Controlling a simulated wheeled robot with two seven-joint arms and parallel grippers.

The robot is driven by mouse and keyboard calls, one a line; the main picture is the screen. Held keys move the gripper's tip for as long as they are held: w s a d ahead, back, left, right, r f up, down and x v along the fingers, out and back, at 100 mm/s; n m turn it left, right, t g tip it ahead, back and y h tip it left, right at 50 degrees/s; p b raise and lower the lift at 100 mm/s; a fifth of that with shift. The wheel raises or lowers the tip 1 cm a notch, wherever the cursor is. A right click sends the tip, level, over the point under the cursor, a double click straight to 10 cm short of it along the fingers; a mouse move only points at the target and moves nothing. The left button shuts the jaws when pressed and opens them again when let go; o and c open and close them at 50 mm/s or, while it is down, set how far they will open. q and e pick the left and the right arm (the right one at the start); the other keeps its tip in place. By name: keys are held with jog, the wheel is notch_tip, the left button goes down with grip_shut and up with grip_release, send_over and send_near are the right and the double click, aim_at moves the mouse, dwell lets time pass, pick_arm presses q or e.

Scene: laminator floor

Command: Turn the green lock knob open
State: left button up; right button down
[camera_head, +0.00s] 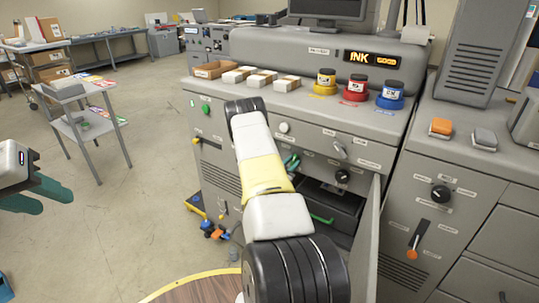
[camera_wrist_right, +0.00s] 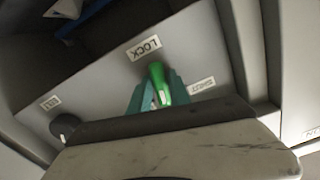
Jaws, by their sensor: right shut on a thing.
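In the right wrist view, the green lock knob (camera_wrist_right: 158,83) sits on a grey panel just below a LOCK label (camera_wrist_right: 144,48). My right gripper (camera_wrist_right: 156,97) has its teal fingers on both sides of the knob and is shut on it. The knob's long part is slightly tilted from upright in that view. In the head view, my right arm covers much of the machine front, and the teal fingertips (camera_head: 291,163) show just beside it. My left gripper (camera_head: 45,194) is at the left edge, open and empty, well away from the machine.
A black knob (camera_wrist_right: 64,127) is on the same panel, left of the lock knob. Below the panel is an open bay with a dark unit and green handle (camera_head: 321,218). An open door (camera_head: 369,240) stands at its right. Ink jars (camera_head: 356,87) stand on top.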

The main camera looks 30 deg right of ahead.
jog(key=m, duration=0.5)
jog(key=shift+a+m, duration=0.1)
jog(key=shift+m, duration=0.3)
jog(key=shift+w, duration=0.1)
dwell(0.3)
jog(key=c, duration=1.2)
grip_release()
jog(key=shift+c, duration=0.2)
jog(key=v, duration=0.7)
jog(key=shift+s+a, duration=0.25)
jog(key=shift+a, duration=0.1)
